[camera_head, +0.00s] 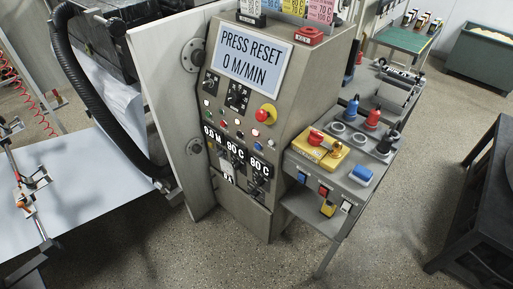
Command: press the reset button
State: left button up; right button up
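The grey control cabinet (262,190) stands in the middle, its front panel facing me. Its display (254,60) reads "PRESS RESET 0 M/MIN". Below it are small black switches (238,97) and a row of small coloured buttons or lamps (223,122), some lit. A large red mushroom button on a yellow ring (266,114) sits at the panel's right. A small blue button (258,145) is below it. The small labels are unreadable, so I cannot tell which one is the reset button. Neither of my grippers shows clearly in this view.
A black hose (97,95) hangs left. A dark table (485,215) stands right. Speckled floor is free in front.

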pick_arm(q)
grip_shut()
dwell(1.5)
